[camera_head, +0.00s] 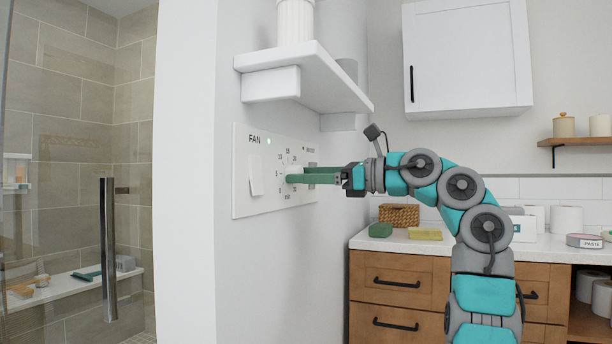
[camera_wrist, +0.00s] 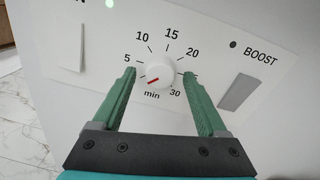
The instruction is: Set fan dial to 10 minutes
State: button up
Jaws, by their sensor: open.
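The fan dial (camera_wrist: 160,72) is a round white knob on a white wall panel (camera_head: 240,200). Its scale shows 5, 10, 15, 20 and 30 with "min" below; one number at the right is hidden by a finger. The red pointer on the knob points to the lower left, below the 5 mark. My gripper (camera_head: 290,178) is at the panel, with its green fingers level with the dial. In the wrist view the open fingers stand on the left and right of the knob, with a visible gap on each side.
A rocker switch (camera_head: 256,175) lies left of the dial under the FAN label, with a green light (camera_head: 268,140) lit. A BOOST button (camera_wrist: 239,92) is to the right. A white shelf (camera_head: 310,75) juts out above the panel. A counter (camera_head: 440,243) stands right.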

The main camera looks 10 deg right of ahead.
jog(key=shift+w+a, duration=0.1)
jog(key=shift+c, duration=0.4)
grip_shut()
